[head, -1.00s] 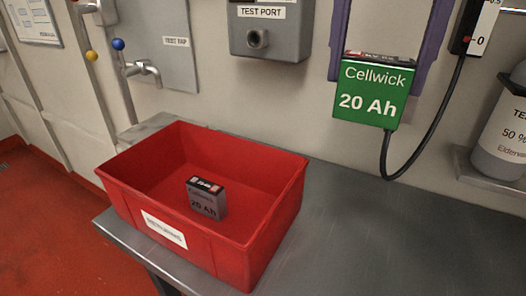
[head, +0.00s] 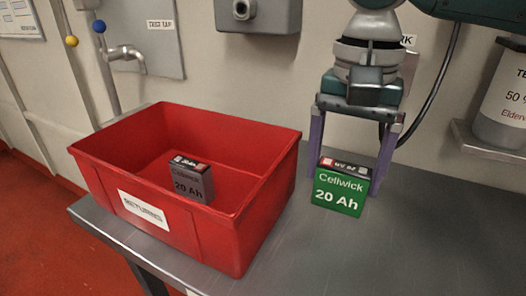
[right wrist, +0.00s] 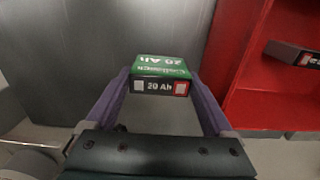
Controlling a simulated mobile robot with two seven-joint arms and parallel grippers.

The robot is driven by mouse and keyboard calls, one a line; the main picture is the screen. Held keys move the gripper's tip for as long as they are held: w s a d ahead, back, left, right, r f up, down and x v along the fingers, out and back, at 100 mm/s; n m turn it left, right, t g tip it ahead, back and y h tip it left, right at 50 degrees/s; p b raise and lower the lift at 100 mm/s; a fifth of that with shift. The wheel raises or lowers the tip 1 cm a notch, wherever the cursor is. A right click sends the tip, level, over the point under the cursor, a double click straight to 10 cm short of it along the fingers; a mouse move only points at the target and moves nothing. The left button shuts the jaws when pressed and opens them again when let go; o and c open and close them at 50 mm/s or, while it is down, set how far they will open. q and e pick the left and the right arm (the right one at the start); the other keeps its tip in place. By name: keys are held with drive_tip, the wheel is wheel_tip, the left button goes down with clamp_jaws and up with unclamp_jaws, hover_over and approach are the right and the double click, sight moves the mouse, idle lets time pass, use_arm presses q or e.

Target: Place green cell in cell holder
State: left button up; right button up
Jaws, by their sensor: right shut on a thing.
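The green cell (head: 340,196), labelled Cellwick 20 Ah, is upright between the purple fingers of my right gripper (head: 348,180), which is shut on it. It is over the grey bench, right of the red bin; I cannot tell whether its base touches the bench. In the right wrist view the green cell (right wrist: 161,66) shows its dark top with a red mark, between both fingers (right wrist: 160,80). I cannot make out a cell holder in either view. My left gripper is not in view.
The red bin (head: 185,240) stands on the bench (head: 300,268) with a grey cell (head: 190,184) inside. A test port (head: 243,10) and a tap (head: 125,55) are on the wall. A white cylinder (head: 503,102) sits on a shelf at right. The bench front right is clear.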

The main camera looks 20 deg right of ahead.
sight(338, 194)
wheel_tip(338, 194, down, 4)
drive_tip(key=shift+r+b, duration=0.1)
drive_tip(key=shift+b, duration=0.25)
drive_tip(key=shift+f, duration=0.3)
drive_tip(key=o, duration=1.4)
drive_tip(key=shift+f, duration=0.1)
